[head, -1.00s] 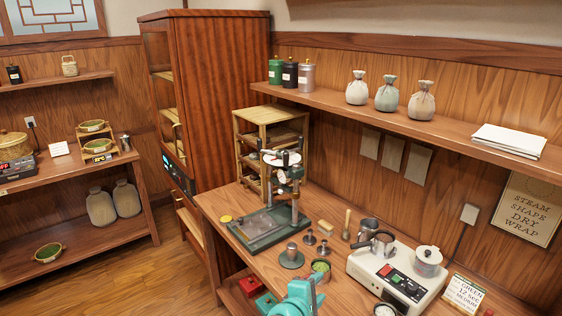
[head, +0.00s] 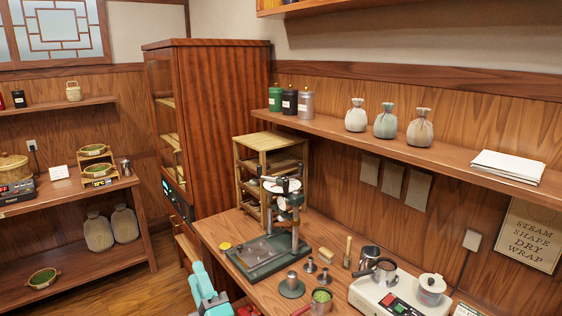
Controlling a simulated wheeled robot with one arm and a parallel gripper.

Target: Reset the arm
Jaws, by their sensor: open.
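A teal part of my own arm (head: 205,290) shows at the bottom edge, left of the workbench's front edge. The fingers of my gripper are not visible in this view. On the wooden workbench (head: 212,226) stands a dark green press (head: 268,252) with a metal column and handles. A metal cup with green contents (head: 321,299) and a small metal weight on a round base (head: 291,286) stand in front of it. My arm appears apart from these things.
A white appliance (head: 372,297) with a metal jug and a lidded pot stands at the right. A bamboo rack (head: 270,142) stands behind the press. A tall wooden cabinet (head: 222,120) is at the back. Floor (head: 172,262) shows left of the bench.

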